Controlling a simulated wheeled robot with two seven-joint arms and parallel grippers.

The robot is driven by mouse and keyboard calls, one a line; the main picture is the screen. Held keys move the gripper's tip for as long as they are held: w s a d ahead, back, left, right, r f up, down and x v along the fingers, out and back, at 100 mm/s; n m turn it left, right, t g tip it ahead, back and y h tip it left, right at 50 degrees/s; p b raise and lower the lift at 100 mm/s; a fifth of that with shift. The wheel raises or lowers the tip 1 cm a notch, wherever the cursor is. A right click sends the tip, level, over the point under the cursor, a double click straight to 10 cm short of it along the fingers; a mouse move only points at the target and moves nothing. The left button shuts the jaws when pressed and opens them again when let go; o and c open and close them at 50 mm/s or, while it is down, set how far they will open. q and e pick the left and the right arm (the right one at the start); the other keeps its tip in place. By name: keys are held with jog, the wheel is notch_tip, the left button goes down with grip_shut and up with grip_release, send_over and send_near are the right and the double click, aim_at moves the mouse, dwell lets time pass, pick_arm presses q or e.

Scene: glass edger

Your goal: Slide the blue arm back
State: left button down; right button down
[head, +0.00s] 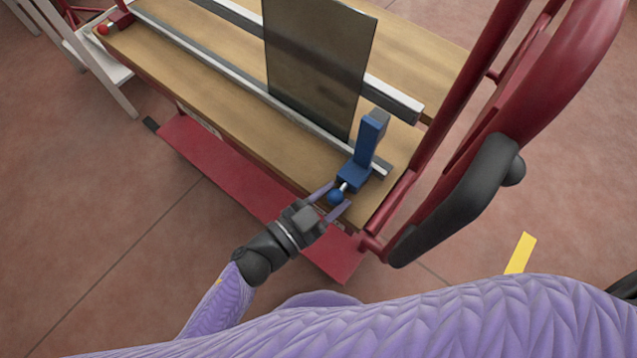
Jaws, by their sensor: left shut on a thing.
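The blue arm (369,143) stands upright at the near right end of the rail on the wooden bench, with a grey pad at its top. A round blue knob (336,197) sticks out from its base towards me. My left gripper (334,199) has its two purple fingers on either side of this knob and is shut on it. A dark glass pane (318,62) stands upright on the bench, just left of the blue arm; a narrow gap seems to lie between them. My right gripper is not in view.
Metal rails (215,64) run along the wooden bench top (160,57). A red post (437,118) and a black padded part (455,200) stand close on the right. A red shelf (215,165) juts out below the bench. A red knob (102,29) sits at the far left end.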

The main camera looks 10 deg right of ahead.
pick_arm(q)
jog(key=shift+s+d+f, duration=0.1)
jog(key=shift+s, duration=0.1)
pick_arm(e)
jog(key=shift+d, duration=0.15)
pick_arm(q)
jog(key=shift+c, duration=1.5)
grip_release()
jog(key=shift+d, duration=0.1)
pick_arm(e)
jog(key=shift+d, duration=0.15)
pick_arm(q)
jog(key=shift+s+a, duration=0.1)
jog(key=shift+a, duration=0.15)
jog(key=p+v, duration=0.2)
jog(key=v, duration=0.7)
jog(key=shift+a, duration=0.2)
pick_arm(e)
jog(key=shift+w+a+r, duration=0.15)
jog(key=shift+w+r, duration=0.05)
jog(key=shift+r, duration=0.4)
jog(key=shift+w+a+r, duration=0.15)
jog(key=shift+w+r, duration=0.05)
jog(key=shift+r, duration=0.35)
pick_arm(q)
jog(key=shift+s, duration=0.1)
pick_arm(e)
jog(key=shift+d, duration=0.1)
